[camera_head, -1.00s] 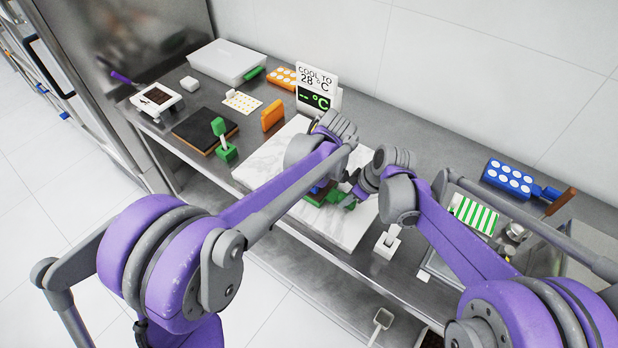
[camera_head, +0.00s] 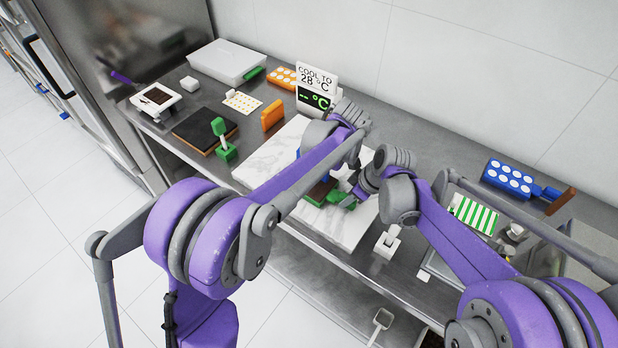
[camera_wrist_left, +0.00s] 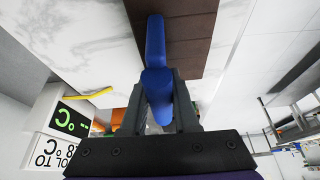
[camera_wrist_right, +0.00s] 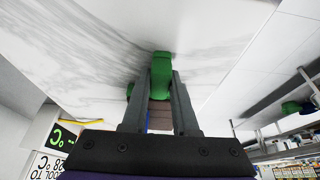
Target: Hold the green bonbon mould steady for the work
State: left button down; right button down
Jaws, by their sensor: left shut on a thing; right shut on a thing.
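The green mould (camera_head: 314,198) lies on the white marble slab, partly hidden behind my left arm. A brown surface (camera_head: 322,187) shows over part of it. My right gripper (camera_wrist_right: 158,88) is shut on a green handle (camera_wrist_right: 161,65) at the mould's right side; in the head view the green (camera_head: 346,203) shows beside its fingers. My left gripper (camera_wrist_left: 158,95) is shut on a blue handled tool (camera_wrist_left: 156,45), which is over the brown surface (camera_wrist_left: 190,35). Whether the tool touches that surface is hard to tell. In the head view my left fingers are mostly hidden.
Bare marble (camera_head: 272,160) lies left of the mould. A temperature display (camera_head: 313,100) stands behind it. A green tool on a stand (camera_head: 224,145), an orange block (camera_head: 272,115) and a dark board (camera_head: 203,130) are left. A blue mould (camera_head: 508,178) and striped cloth (camera_head: 474,215) are right.

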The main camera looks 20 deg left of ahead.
pick_arm(q)
jog(key=shift+w+d, duration=0.25)
jog(key=shift+w, duration=0.2)
jog(key=shift+w+d, duration=0.2)
jog(key=shift+w, duration=0.25)
jog(key=shift+s+a, duration=0.1)
jog(key=shift+s, duration=0.05)
jog(key=shift+s+a+f, duration=0.1)
jog(key=shift+s+a, duration=0.25)
jog(key=shift+s, duration=0.45)
jog(key=shift+s+a, duration=0.3)
jog(key=shift+s, duration=0.5)
jog(key=shift+s, duration=0.1)
jog(key=shift+s+a+r, duration=0.1)
jog(key=shift+s+a, duration=0.25)
jog(key=shift+s, duration=0.4)
jog(key=shift+s+a+r, duration=0.1)
jog(key=shift+s+a, duration=0.2)
jog(key=shift+s, duration=0.45)
jog(key=shift+w, duration=0.1)
